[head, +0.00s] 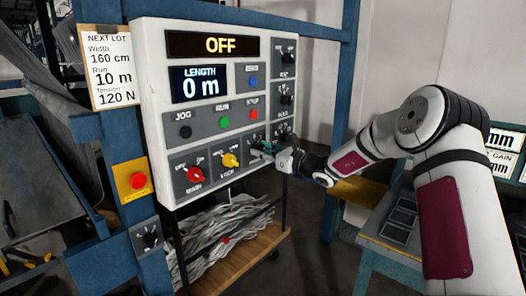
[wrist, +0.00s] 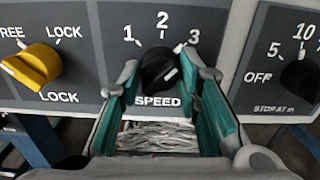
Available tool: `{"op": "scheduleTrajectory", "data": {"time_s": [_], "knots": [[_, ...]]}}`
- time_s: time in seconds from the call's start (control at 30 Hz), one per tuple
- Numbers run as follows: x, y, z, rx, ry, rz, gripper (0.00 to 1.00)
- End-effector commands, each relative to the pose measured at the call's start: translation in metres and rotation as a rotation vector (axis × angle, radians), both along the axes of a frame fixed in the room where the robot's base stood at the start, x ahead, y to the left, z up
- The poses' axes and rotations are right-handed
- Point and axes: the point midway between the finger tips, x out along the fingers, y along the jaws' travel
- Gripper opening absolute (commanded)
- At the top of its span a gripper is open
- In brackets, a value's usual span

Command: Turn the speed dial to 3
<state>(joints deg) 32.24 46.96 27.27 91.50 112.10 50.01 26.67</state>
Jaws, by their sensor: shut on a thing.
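The black speed dial (wrist: 157,66) sits on the grey panel above the word SPEED, with 1, 2 and 3 around it in the wrist view. A white mark shows on the right side of its face, but I cannot tell exactly which number it points at. My gripper (wrist: 160,84) has its two green-padded fingers on either side of the dial, shut on it. In the head view my gripper (head: 262,149) reaches the lower right of the control panel (head: 160,108) and largely hides the dial.
The yellow lock knob (wrist: 32,66) is left of the dial and the stop-at knob (wrist: 302,78) right. A red main knob (head: 194,175) is lower left. The display (head: 213,45) reads OFF; the length display (head: 200,84) reads 0 m. A lot card (head: 110,70) hangs left.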

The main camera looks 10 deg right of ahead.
Motion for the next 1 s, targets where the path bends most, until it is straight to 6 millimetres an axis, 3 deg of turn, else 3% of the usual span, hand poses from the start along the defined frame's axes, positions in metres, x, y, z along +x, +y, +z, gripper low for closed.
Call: {"op": "scheduleTrajectory", "data": {"time_s": [0.67, 0.7, 0.77, 1.0], "knots": [[-0.0001, -0.0010, -0.0018, 0.051, 0.041, -0.001, 0.03], [-0.0001, -0.0010, -0.0018, 0.051, 0.041, -0.001, 0.36], [-0.0001, -0.0010, -0.0017, 0.050, 0.040, -0.001, 0.49], [0.0000, -0.0004, -0.0008, 0.050, 0.038, -0.001, 0.52]]}}
